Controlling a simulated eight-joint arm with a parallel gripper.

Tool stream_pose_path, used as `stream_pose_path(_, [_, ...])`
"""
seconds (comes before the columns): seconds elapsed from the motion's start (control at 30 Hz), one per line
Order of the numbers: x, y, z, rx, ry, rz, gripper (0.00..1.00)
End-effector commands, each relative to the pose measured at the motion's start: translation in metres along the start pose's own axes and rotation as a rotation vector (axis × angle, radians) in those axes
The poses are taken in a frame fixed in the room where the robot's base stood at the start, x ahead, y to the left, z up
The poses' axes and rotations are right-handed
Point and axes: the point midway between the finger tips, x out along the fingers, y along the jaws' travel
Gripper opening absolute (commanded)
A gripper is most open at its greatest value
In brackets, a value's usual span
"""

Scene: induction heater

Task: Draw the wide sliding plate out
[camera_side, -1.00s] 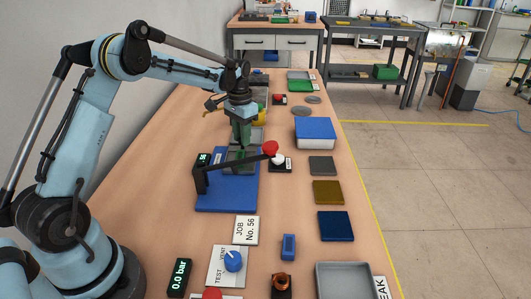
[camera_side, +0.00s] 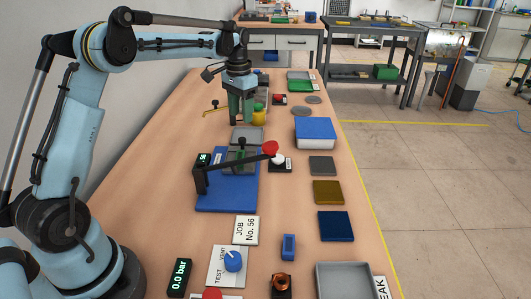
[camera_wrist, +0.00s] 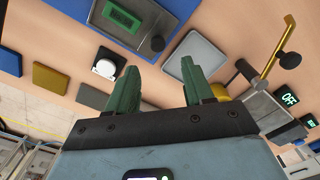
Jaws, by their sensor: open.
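A grey plate with a green insert (camera_side: 238,155) and a black knob (camera_side: 242,141) lies on the blue base (camera_side: 208,200). It looks like the wide sliding plate, though I cannot be sure. In the wrist view the plate (camera_wrist: 170,20) is at the top, its knob (camera_wrist: 157,43) near one edge. My gripper (camera_side: 241,112) is open, its green fingers above and behind the base, apart from the knob. In the wrist view my gripper (camera_wrist: 160,80) has nothing between its fingers. A separate grey square (camera_wrist: 195,55) lies beyond them. The black lever arm partly hides the plate in the side view.
A black lever with a red ball (camera_side: 270,148) reaches across the base's front. A white button (camera_side: 278,159) stands to its right. A brass-coloured handle (camera_wrist: 273,48) and a yellow object (camera_side: 258,117) are near my gripper. Several coloured plates and a blue-topped box (camera_side: 314,129) line the right.

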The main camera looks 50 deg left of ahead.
Motion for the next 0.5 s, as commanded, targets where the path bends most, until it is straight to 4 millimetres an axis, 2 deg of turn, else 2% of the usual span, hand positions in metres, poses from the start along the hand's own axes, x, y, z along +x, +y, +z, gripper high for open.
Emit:
stream_pose_path(0.1, [-0.02,0.0,0.0,0.0,0.0,0.0,0.52])
stream_pose_path(0.2, [-0.031,0.0,0.0,0.0,0.001,0.0,0.52])
stream_pose_path(0.5, [-0.042,0.0,0.0,0.0,0.001,0.0,0.52])
